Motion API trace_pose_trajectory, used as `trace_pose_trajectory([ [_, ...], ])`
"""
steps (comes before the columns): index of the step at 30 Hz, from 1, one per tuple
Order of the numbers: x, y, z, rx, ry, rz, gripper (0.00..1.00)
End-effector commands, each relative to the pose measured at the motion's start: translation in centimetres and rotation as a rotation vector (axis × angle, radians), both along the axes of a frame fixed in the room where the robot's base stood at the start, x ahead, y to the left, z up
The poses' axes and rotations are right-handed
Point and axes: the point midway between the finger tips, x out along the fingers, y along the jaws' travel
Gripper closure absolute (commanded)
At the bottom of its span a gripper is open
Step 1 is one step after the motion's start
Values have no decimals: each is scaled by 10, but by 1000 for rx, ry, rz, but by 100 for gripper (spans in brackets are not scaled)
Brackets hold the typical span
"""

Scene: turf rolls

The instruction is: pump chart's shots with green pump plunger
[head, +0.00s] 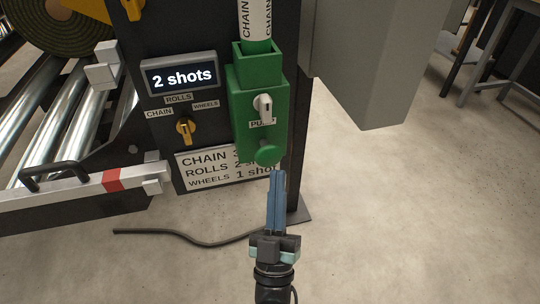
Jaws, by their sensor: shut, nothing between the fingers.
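The green pump (247,108) is mounted on a dark post, with a white lever on its front above a partly covered label. Its round green plunger (267,154) sits at the lower front. The display (180,76) shows "2 shots". A yellow selector knob (186,128) sits among the labels ROLLS, CHAIN and WHEELS. My gripper (277,174) is shut and empty, its blue fingertips just below the plunger; contact cannot be told.
A conveyor with shiny rollers (60,135) and a rail with a red band (112,180) stand at left. A grey box (370,70) hangs at upper right. A cable (185,237) lies on the floor.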

Motion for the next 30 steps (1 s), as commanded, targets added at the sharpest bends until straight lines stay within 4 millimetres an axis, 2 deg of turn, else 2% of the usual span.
trace_pose_trajectory([
  [6,-22,-8,2,2,0,-2,100],
  [12,-36,-12,1,0,1,0,100],
  [30,-37,-12,1,1,-1,1,100],
])
